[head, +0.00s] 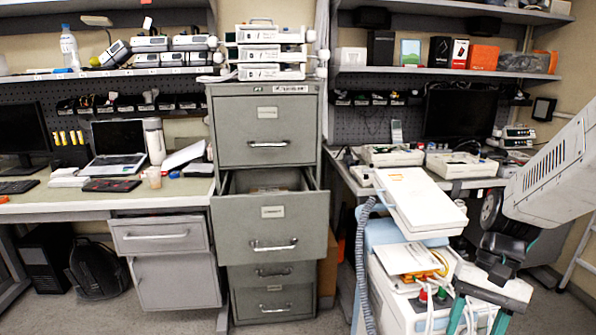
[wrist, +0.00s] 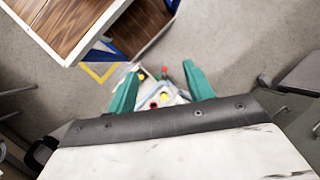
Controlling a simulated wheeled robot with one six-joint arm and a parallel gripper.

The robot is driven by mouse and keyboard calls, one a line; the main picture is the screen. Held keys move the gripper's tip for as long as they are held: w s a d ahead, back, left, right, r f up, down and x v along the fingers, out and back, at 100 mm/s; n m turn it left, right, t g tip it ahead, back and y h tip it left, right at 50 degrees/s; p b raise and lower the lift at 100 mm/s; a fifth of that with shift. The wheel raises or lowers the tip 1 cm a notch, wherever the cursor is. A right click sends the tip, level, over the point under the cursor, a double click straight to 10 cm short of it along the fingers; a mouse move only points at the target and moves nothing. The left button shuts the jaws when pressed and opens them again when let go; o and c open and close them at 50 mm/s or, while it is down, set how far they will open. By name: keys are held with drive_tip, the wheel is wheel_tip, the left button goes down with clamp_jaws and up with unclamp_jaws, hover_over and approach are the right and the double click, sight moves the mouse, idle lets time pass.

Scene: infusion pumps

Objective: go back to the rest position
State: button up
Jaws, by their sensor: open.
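My gripper (head: 478,325) hangs at the lower right of the head view with its teal fingers spread and pointing down. It also shows in the wrist view (wrist: 160,68), open, with nothing held between the fingers. A white cart-like unit (head: 390,305) with red and green knobs stands just left of the fingers in the head view. Beyond the fingers in the wrist view lies a white object with red and yellow round parts (wrist: 165,97); I cannot tell how far below it is.
A grey filing cabinet (head: 266,130) has its second drawer (head: 270,232) pulled out. Desks with a laptop (head: 117,143) and a dark monitor (head: 460,114) stand on either side. A wood-topped piece (wrist: 75,25) is at the upper left of the wrist view. Grey floor (wrist: 235,45) is clear at the upper right.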

drive_tip(key=s+a+r+n+t+h, duration=0.3)
drive_tip(key=s+a+r+n+t, duration=0.2)
drive_tip(key=r, duration=0.6)
drive_tip(key=s+a+n, duration=0.1)
drive_tip(key=s+a, duration=0.1)
drive_tip(key=s, duration=0.1)
drive_tip(key=shift+s+a+r+h, duration=0.2)
drive_tip(key=shift+a+r+h, duration=0.1)
drive_tip(key=shift+r+h, duration=0.1)
